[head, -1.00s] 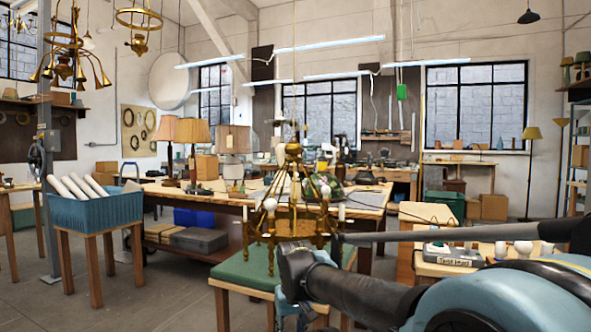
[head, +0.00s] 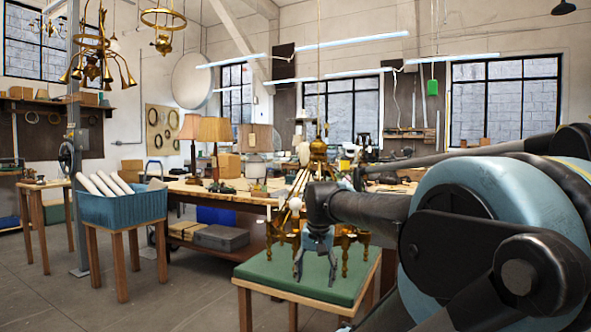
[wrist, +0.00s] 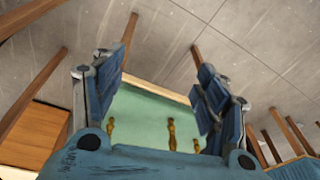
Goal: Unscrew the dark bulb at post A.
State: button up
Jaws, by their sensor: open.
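A brass chandelier (head: 318,150) hangs on a chain above a green-topped table. One pale bulb (head: 295,204) shows on its left side. My arm hides much of its right side. I cannot make out which post is A or which bulb is dark. My gripper (head: 315,270) points down in front of the chandelier's lower part, over the table, with its fingers apart and empty. In the wrist view my gripper (wrist: 160,78) is spread above the green top, and several brass chandelier tips (wrist: 171,134) show between and below the fingers. No bulb shows between the fingers.
The green table (head: 290,275) stands below. A blue bin (head: 122,205) of white rolls is on a stand at left. A long workbench (head: 230,192) with lamps is behind. Brass fixtures (head: 92,60) hang at upper left. Open floor lies at front left.

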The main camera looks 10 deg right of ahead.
jog(key=w+r+m, duration=0.7)
jog(key=w+r, duration=1)
jog(key=r, duration=0.1)
notch_tip(320, 180, up, 11)
jog(key=m, duration=0.7)
send_over(295, 205)
jog(key=s, duration=0.1)
jog(key=x, duration=1.7)
jog(key=shift+w+d+f, duration=0.15)
jog(key=shift+d, duration=0.15)
jog(key=c, duration=1.1)
jog(key=shift+o, duration=0.4)
jog(key=shift+c, duration=0.4)
